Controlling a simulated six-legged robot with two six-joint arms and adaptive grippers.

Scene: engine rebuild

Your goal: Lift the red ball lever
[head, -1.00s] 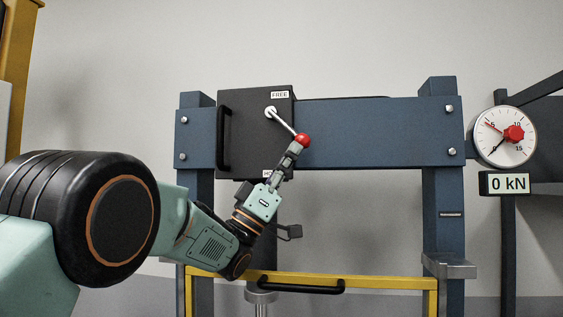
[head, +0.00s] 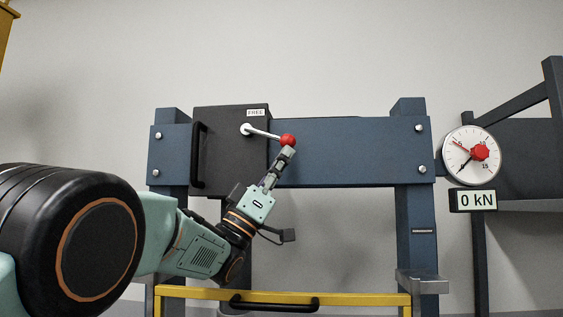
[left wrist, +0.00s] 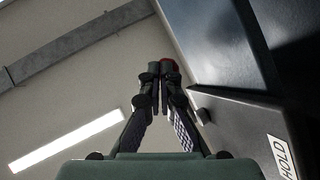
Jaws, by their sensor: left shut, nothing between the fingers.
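The red ball (head: 288,140) sits at the end of a silver lever (head: 263,133) on a dark box (head: 230,165) fixed to the blue press frame. The lever points right and slightly down from its pivot below the FREE label (head: 256,113). My left gripper (head: 285,153) is shut with nothing between its fingers, its tips right under the ball and seeming to touch it. In the left wrist view the shut fingertips (left wrist: 158,70) cover most of the ball (left wrist: 168,62); only a red edge shows. My right gripper is not in view.
A black handle (head: 198,155) stands on the box's left side. A HOLD label (left wrist: 282,156) shows in the left wrist view. A yellow bar (head: 190,293) with a black handle crosses below.

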